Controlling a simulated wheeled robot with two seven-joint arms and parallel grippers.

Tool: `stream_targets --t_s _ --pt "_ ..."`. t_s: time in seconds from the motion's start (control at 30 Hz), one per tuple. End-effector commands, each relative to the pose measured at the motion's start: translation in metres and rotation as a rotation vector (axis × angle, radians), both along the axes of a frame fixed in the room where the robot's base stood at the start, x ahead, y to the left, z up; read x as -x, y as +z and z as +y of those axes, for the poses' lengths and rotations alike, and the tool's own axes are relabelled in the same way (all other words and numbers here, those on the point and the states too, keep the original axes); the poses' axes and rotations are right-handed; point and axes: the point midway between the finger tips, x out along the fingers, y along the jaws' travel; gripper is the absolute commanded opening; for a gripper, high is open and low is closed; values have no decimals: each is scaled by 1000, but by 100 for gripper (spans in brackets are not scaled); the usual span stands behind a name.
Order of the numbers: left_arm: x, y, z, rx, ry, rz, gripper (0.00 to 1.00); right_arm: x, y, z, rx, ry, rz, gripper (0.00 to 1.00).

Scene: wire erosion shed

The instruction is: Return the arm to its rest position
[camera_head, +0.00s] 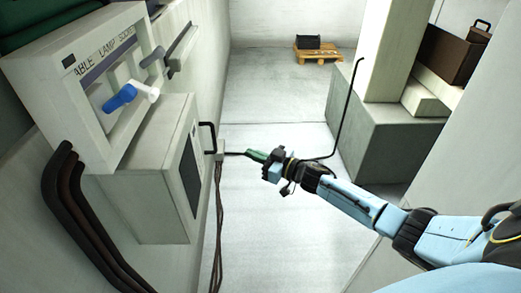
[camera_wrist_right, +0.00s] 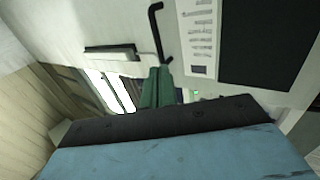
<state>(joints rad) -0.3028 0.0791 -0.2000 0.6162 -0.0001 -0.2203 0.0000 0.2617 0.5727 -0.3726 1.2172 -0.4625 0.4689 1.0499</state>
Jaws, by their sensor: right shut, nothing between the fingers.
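My right arm (camera_head: 350,198), blue with black joints, reaches in from the lower right of the head view, stretched out toward the left. Its right gripper (camera_head: 250,154) has green fingers, shut and empty, pointing left toward a small grey box with hanging brown cables (camera_head: 218,195). I cannot tell whether the fingertips touch anything there. In the right wrist view the green fingers (camera_wrist_right: 158,78) stand close together at the centre, above the dark gripper body. Below a black bent handle (camera_wrist_right: 155,22), they seem to hold nothing. My left gripper is not in view.
A pale cabinet (camera_head: 150,200) with a black handle (camera_head: 209,136) stands left of the gripper, below a lamp socket panel holding blue (camera_head: 119,98) and white pieces. Concrete blocks (camera_head: 375,140) stand right. A wooden pallet (camera_head: 318,54) lies at the back.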

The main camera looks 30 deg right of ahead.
Motion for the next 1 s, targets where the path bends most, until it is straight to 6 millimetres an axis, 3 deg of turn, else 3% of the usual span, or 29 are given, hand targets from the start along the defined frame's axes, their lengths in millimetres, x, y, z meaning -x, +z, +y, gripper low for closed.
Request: stream_targets --t_s 0.13,0.37,0.47,0.57,0.67,0.8,0.87,1.0 --pt "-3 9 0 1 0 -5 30 14 0 -7 0 0 1 0" --pt "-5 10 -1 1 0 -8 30 19 -1 -10 0 -1 1 0" --pt "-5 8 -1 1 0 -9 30 21 -14 -11 2 -18 18 0" --pt "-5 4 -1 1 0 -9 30 30 -51 -16 19 -77 71 0" --pt "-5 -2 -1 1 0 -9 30 50 -109 -23 55 -166 161 0" --pt "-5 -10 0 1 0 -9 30 97 -200 -31 131 -281 328 0" --pt "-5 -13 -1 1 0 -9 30 121 -236 -32 166 -318 404 0" --pt "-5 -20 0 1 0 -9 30 187 -313 -29 250 -376 589 0"
